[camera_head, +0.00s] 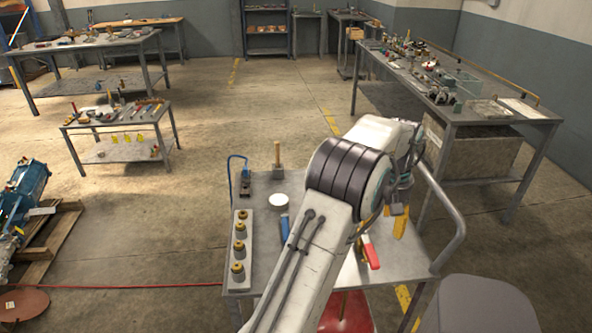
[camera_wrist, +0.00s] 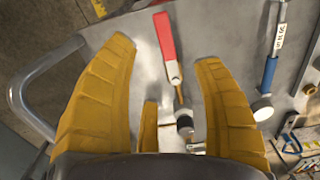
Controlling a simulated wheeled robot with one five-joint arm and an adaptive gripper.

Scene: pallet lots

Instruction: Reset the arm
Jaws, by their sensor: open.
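My white arm reaches over a grey cart (camera_head: 258,192) in the head view and partly covers its top. Part of a yellow finger also shows in the head view, over the cart's right side. A red-handled tool (camera_wrist: 165,36) lies on the cart top beyond the gap between the fingers. It also shows in the head view (camera_head: 371,252) beside my arm. A blue-handled tool (camera_wrist: 269,74) lies to the right in the wrist view.
The cart also holds a grey block with several brass-coloured pieces (camera_head: 239,250), a white round item (camera_head: 279,200) and an upright wooden handle (camera_head: 277,154). A curved metal rail (camera_head: 449,205) rises at its right. Cluttered workbenches stand farther back, with open floor between.

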